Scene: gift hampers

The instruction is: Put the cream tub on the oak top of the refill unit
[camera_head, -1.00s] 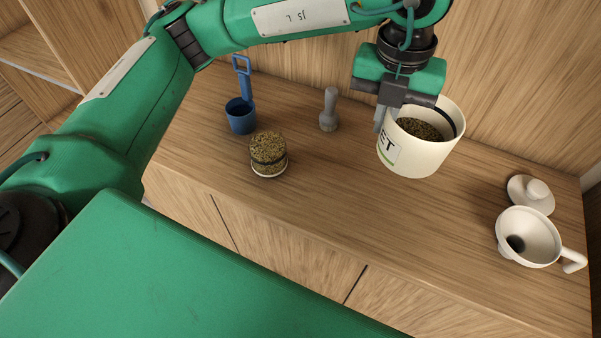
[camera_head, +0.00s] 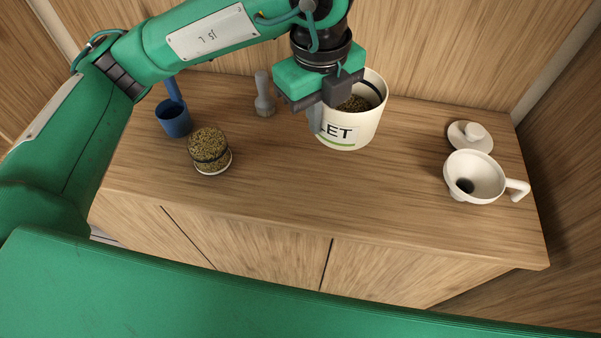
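The cream tub (camera_head: 352,128) has a black label ending in "LET" and a green line. It is upright, with dark grain inside, over the back middle of the oak top (camera_head: 300,190) of the refill unit. My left gripper (camera_head: 318,115) comes down on the tub's left wall and looks shut on it. One finger shows outside the wall; the other is hidden. The tub's base is on or very close to the oak top; I cannot tell whether it touches. My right gripper is not in view.
On the oak top stand a blue scoop (camera_head: 174,122), a grain-filled jar (camera_head: 209,150), a grey pestle-like tool (camera_head: 264,95), a white lid (camera_head: 470,136) and a white funnel (camera_head: 474,178) with a handle. The middle front is clear. A wooden panel (camera_head: 430,50) rises behind.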

